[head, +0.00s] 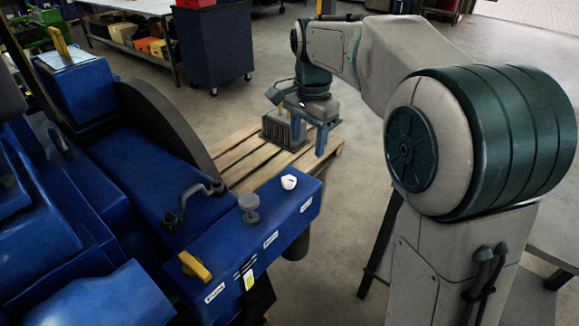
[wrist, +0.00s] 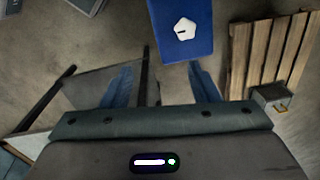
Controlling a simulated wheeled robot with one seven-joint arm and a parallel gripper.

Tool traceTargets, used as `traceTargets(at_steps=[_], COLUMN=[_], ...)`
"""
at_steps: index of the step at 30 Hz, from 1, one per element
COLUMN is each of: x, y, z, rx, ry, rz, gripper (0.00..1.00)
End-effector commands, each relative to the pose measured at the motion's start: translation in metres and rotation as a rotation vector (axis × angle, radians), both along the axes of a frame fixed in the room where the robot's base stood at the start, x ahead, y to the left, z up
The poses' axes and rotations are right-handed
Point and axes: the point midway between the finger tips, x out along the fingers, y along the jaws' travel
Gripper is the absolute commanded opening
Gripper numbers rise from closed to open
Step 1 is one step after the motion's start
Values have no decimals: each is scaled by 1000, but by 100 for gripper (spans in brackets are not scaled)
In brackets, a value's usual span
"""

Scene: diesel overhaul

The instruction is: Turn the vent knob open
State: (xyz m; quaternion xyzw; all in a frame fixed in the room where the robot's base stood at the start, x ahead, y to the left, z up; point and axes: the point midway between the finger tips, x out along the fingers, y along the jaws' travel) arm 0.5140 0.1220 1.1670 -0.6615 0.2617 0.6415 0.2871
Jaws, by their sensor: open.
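A white knob (head: 289,181) sits on top of the right end of the blue machine's long ledge (head: 262,222). In the wrist view the white knob (wrist: 184,28) is five-sided with a dark slot, near the top edge. The labels on the ledge are too small to read. My gripper (head: 309,140) is open and empty, beyond the ledge and above the pallet area in the head view. In the wrist view its blue fingers (wrist: 161,85) are spread wide, with the white knob ahead of them and apart from them.
A blue cabinet (head: 214,48) stands behind.

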Motion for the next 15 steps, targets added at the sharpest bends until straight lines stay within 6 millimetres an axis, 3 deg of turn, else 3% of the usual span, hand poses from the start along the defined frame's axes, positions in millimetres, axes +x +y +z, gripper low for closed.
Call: traceTargets(at_steps=[1,6,11,15], x=[12,33,38,38], y=[12,35,42,41], z=[-2,-4,-8,-25], rx=[-5,-16,-19,-21], ry=[13,37,44,47], rz=[-39,-145,-179,-181], gripper=[55,55,55,55])
